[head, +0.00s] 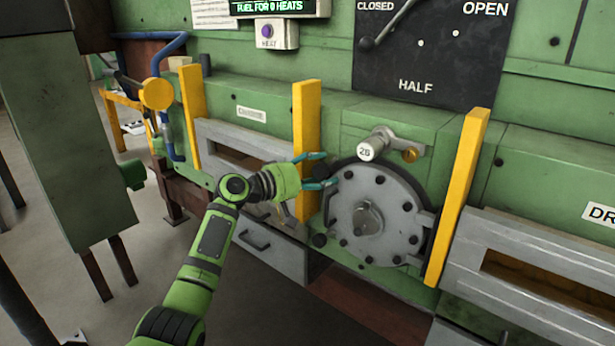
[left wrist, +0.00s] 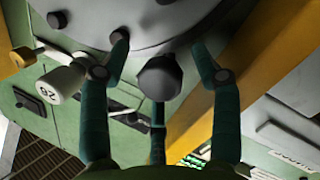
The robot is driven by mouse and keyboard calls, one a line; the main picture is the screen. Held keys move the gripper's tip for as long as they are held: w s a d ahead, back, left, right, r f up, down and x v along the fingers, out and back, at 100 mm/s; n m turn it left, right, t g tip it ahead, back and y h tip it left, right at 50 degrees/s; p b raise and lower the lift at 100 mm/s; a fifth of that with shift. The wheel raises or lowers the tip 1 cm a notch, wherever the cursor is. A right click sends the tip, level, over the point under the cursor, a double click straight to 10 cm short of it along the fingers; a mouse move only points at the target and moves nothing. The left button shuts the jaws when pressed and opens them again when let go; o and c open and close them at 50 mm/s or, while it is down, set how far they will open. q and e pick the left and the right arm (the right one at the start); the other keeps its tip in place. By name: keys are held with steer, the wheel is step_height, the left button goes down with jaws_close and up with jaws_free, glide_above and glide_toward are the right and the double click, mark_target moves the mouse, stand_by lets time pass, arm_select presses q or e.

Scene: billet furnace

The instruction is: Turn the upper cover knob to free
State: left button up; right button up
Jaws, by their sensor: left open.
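The round grey cover (head: 375,212) with bolts around its rim is set in the green furnace front, between two yellow posts. A dark faceted knob (left wrist: 159,78) sits at the cover's edge in the left wrist view. My left gripper (head: 322,170) is open at the upper left edge of the cover, its teal fingers spread to either side of this knob, with visible gaps. In the head view the fingers mostly hide that knob. Another dark knob (head: 320,240) shows at the cover's lower left edge. My right gripper is in neither view.
A white-capped handle marked 26 (head: 372,148) projects just above the cover. Yellow posts (head: 306,150) and (head: 457,200) stand at its left and right. A black CLOSED/HALF/OPEN panel (head: 430,60) is above. A grey drawer (head: 268,245) is at lower left.

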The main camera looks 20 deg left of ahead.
arm_select(q)
steer(key=f+v, duration=0.1)
steer(key=v, duration=1)
steer(key=shift+s+r, duration=0.3)
steer(key=shift+r, duration=0.1)
steer(key=shift+a, duration=0.15)
steer(key=s+a+f+n+g+y, duration=0.1)
steer(key=s+f+n+g+y, duration=0.15)
steer(key=f, duration=1.45)
steer(key=s+a+f+n+g+y, duration=0.1)
steer(key=f+y, duration=0.3)
steer(key=f, duration=1.3)
steer(key=s+f+m+g+y, duration=0.1)
steer(key=s+f+g, duration=0.1)
steer(key=s+f, duration=0.65)
steer(key=s+f+m+g+y, duration=0.15)
steer(key=s+f, duration=0.45)
steer(key=f, duration=0.6)
steer(key=s+d+f+m+g, duration=0.2)
steer(key=s+f, duration=0.3)
steer(key=s, duration=0.7)
steer(key=s+d+f+m+g, duration=0.1)
steer(key=s+f, duration=0.4)
steer(key=s, duration=0.8)
steer(key=s+d+f+m+g+y, duration=0.1)
steer(key=s+d+f, duration=0.4)
steer(key=s, duration=0.8)
steer(key=shift+f+m+g, duration=0.3)
steer(key=shift+m+g, duration=0.5)
steer(key=shift+m, duration=0.4)
